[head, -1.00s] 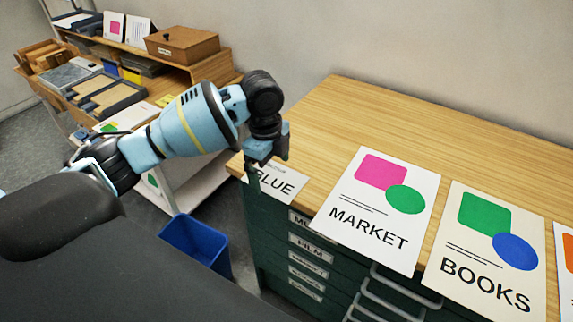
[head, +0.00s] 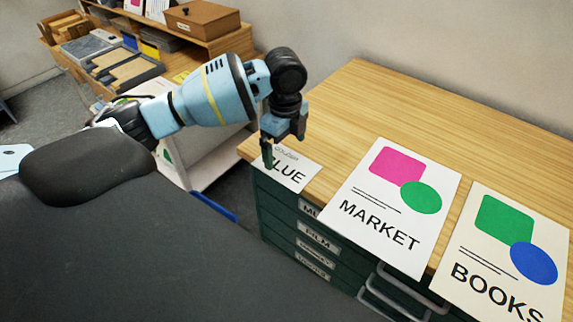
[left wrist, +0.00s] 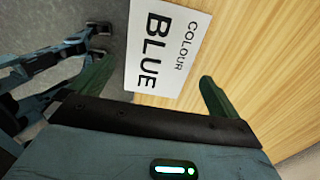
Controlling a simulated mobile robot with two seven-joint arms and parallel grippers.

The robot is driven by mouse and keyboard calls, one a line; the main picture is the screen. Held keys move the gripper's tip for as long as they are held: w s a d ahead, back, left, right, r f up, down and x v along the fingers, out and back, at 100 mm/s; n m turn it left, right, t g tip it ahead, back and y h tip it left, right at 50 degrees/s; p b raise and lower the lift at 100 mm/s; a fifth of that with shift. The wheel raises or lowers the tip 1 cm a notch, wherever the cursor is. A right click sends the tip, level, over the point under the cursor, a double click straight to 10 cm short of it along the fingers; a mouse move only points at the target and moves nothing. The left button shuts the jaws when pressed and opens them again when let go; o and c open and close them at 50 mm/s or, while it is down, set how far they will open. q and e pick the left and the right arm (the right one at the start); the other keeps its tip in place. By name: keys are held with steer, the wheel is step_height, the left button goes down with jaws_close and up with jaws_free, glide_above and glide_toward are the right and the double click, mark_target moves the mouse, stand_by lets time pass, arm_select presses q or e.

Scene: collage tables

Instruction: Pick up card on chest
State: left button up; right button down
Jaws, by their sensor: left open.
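A white card (head: 291,176) with the words COLOUR BLUE lies at the near left corner of the wooden top of the green chest (head: 335,90). In the left wrist view the card lies ahead of and between the two green fingers of the left gripper (left wrist: 156,70). My right gripper is not in view.
A MARKET poster (head: 385,208) and a BOOKS poster (head: 505,255) lie on the chest top, right of the card. Drawer handles (head: 405,290) stick out from the front. A shelf cart with a brown box (head: 203,18) stands behind left. The back of the chest top is clear.

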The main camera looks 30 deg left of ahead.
mark_target(286, 165)
arm_select(q)
step_height(286, 165, down, 4)
steer(key=shift+d+f, duration=0.15)
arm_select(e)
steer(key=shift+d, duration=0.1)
arm_select(q)
steer(key=c, duration=0.6)
steer(key=shift+r, duration=0.2)
steer(key=shift+w+r, duration=0.1)
steer(key=shift+r, duration=0.5)
step_height(286, 165, up, 2)
steer(key=shift+r, duration=0.15)
steer(key=s+d+r+p, duration=0.1)
steer(key=s+d, duration=0.8)
steer(key=s, duration=0.3)
steer(key=shift+s+d, duration=0.4)
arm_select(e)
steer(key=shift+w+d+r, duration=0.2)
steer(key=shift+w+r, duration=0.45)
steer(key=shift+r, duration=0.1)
